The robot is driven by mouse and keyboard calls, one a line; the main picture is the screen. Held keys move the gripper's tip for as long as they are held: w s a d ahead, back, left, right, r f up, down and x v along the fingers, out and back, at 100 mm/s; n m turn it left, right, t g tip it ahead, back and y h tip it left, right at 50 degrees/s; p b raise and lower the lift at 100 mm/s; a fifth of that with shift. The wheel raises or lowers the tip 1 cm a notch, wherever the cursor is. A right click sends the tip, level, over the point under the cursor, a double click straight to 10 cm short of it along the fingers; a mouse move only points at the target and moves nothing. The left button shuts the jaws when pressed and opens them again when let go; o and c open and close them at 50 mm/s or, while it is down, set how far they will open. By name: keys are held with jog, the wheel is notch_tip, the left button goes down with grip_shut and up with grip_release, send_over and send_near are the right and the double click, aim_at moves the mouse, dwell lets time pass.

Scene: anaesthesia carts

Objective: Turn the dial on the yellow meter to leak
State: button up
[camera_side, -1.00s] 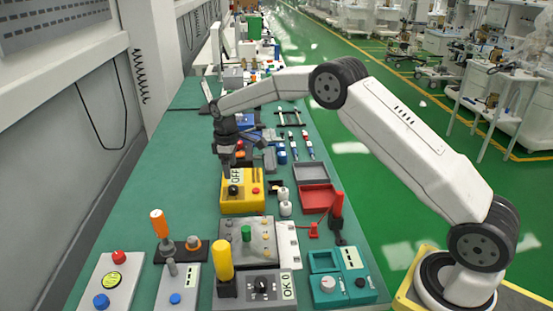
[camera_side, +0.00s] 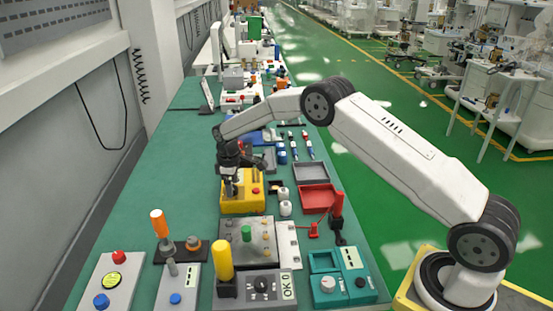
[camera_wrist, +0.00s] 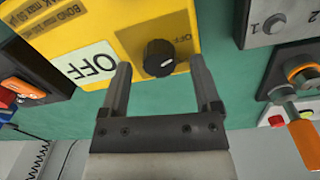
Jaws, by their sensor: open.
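The yellow meter (camera_side: 241,205) sits on the green bench in the side view, partly hidden by my gripper (camera_side: 232,188). In the wrist view the yellow meter (camera_wrist: 95,22) fills the upper part, with a black dial (camera_wrist: 159,57) that has a white mark. A display on it (camera_wrist: 92,64) reads OFF, seen upside down. My gripper (camera_wrist: 163,88) is open in the wrist view, its two fingers apart on either side below the dial. The dial shows between the fingertips, with gaps on both sides. Whether the fingers touch the meter cannot be told.
A grey metal box with a green knob (camera_side: 246,233) stands just in front of the meter. A red tray (camera_side: 317,197) and white bottles (camera_side: 285,208) lie to its right. An orange-handled device (camera_side: 158,222) stands at front left. The bench left of the meter is clear.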

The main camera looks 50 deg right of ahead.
jog(key=shift+f, duration=0.45)
grip_shut()
